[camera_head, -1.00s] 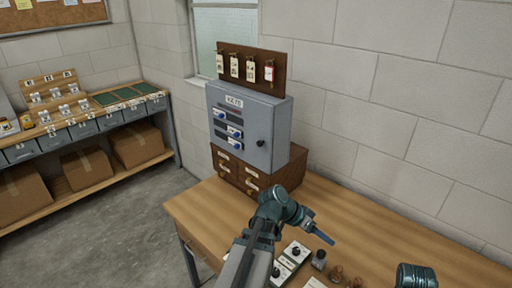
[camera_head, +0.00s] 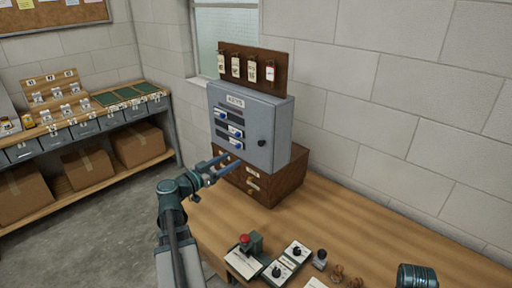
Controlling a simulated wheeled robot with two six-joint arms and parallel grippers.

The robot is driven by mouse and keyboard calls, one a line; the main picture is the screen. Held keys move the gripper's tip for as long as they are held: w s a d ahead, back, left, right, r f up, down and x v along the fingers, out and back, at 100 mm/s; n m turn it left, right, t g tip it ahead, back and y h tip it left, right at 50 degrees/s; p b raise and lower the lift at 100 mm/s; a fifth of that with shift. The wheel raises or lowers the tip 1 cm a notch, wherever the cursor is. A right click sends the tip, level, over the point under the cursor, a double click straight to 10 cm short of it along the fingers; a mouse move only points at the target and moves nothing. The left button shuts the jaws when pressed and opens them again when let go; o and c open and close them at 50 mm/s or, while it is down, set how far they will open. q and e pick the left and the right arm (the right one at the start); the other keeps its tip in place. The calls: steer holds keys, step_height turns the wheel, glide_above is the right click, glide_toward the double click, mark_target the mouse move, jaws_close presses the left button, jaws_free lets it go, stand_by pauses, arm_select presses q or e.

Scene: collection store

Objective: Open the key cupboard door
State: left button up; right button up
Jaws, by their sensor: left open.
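The grey key cupboard (camera_head: 244,125) stands on a brown wooden drawer unit (camera_head: 279,183) at the back of the desk. Its door is closed, with a label at the top, blue-and-white tags on its front and a dark round knob (camera_head: 262,143) at the right side. My left gripper (camera_head: 228,163) is open and empty, in front of the lower left of the cupboard and the drawer unit. Its two fingers point right toward them, apart from the knob. I cannot tell whether they touch anything.
A wooden board with hanging tags (camera_head: 252,69) rises behind the cupboard. Small devices, including one with a red button (camera_head: 246,239), and a green ribbed cylinder (camera_head: 416,276) stand along the desk's front. The desk (camera_head: 345,220) right of the drawer unit is clear. Shelving with boxes stands left.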

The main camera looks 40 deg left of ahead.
mark_target(260, 144)
arm_select(q)
steer(key=w, duration=0.4)
steer(key=w+d, duration=0.1)
steer(key=w, duration=0.8)
steer(key=shift+w+d, duration=0.15)
steer(key=shift+w, duration=0.15)
jaws_close()
stand_by(0.8)
